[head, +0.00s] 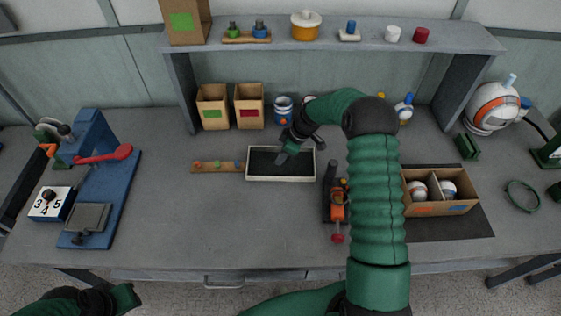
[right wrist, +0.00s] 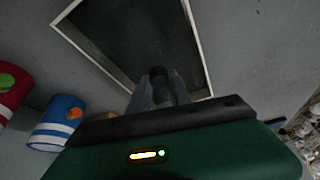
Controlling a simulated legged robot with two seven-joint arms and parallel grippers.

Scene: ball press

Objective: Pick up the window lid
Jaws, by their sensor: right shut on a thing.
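The window lid appears to be the pale-rimmed rectangle with a dark middle (head: 281,179) at the centre of the table. In the right wrist view its pale rim and dark pane (right wrist: 115,30) lie beyond the fingers. My right gripper (head: 284,154) reaches down over its middle from the back right. In the right wrist view the right gripper (right wrist: 158,82) is shut on a small dark knob-like part of the lid. I cannot tell whether the lid is raised from the table. My left gripper (head: 124,298) is at the bottom left, away from the lid, its jaws unclear.
A wooden strip with coloured knobs (head: 210,167) lies close left of the lid. An orange-and-black tool (head: 337,208) stands right of it. Two small boxes (head: 249,106) and a blue can (head: 283,108) stand behind. A blue press (head: 100,190) is at left. The front middle table is clear.

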